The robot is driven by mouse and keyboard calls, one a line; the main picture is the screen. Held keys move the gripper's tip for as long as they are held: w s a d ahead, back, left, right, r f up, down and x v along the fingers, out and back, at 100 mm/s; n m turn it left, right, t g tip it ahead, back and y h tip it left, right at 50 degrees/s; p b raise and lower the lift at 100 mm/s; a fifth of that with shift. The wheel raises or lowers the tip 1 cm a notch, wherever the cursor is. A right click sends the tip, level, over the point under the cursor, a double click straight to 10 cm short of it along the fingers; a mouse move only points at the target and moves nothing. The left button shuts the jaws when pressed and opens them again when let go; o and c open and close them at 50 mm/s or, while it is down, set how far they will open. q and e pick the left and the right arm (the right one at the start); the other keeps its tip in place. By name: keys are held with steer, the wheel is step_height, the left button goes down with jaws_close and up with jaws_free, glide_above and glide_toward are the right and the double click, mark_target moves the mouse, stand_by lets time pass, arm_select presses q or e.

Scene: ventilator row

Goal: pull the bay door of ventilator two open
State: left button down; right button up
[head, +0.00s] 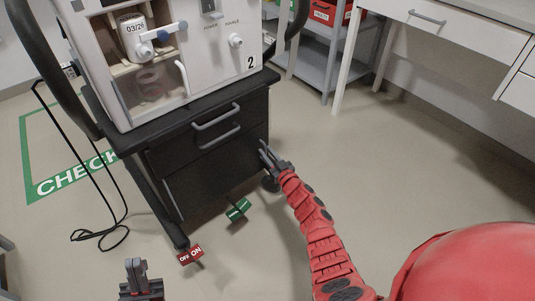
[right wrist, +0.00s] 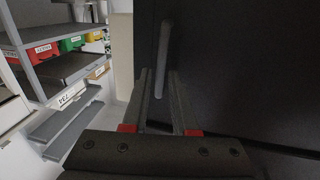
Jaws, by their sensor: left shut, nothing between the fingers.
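Ventilator two (head: 222,70), white and marked "2", stands on a black cart (head: 165,160). The cart's dark lower front panel (head: 215,180), which looks like the bay door, appears closed. A grey upright bar handle (right wrist: 163,60) on a dark panel shows in the right wrist view. My right gripper (head: 264,152) is at the right edge of the cart front. In the right wrist view its fingers (right wrist: 159,85) are apart, with the handle showing between them; contact cannot be told. My left gripper (head: 137,265) is shut and empty, low in the head view.
Two horizontal grey handles (head: 216,117) are on the cart's upper front. A green tag (head: 238,210) and a red OFF/ON tag (head: 190,254) are by the cart's foot. A black cable (head: 100,232) lies at left. Grey shelving (head: 312,55) stands behind; floor at right is clear.

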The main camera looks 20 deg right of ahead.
jaws_close()
stand_by(1.1)
